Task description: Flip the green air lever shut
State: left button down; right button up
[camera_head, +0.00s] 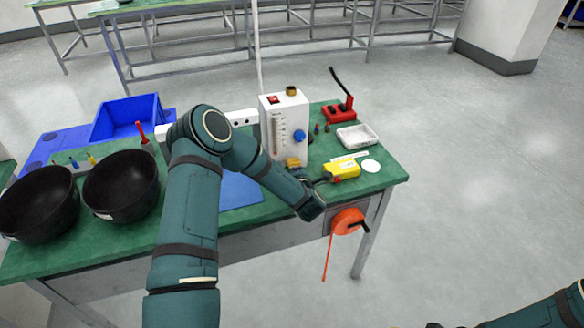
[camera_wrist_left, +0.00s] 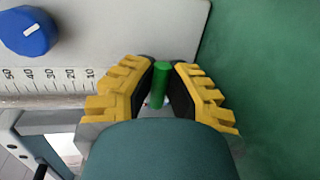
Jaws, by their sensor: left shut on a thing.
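The green lever (camera_wrist_left: 160,84) is a short green rod, seen in the left wrist view between the dark pads of my left gripper (camera_wrist_left: 163,85). The yellow-backed fingers are closed around it. The lever's lower part and pivot are hidden behind my gripper. It sits by the edge of the white flow box (camera_wrist_left: 95,30), which carries a blue knob (camera_wrist_left: 28,30) and a scale. In the head view my left gripper (camera_head: 293,162) is low at the front of the white box (camera_head: 271,120), and the lever cannot be made out. Only a dark tip of my right gripper (camera_head: 433,325) shows at the bottom edge.
On the green table (camera_head: 240,225), a yellow tool (camera_head: 345,169), a white tray (camera_head: 357,136) and a red base with a black lever (camera_head: 340,111) lie right of the box. Two black bowls (camera_head: 120,186) and a blue bin (camera_head: 128,118) are left. An orange reel (camera_head: 347,221) hangs in front.

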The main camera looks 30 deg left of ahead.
pick_arm(q)
jog(key=c, duration=1)
grip_release()
jog(key=v, duration=1.2)
jog(key=shift+s, duration=0.1)
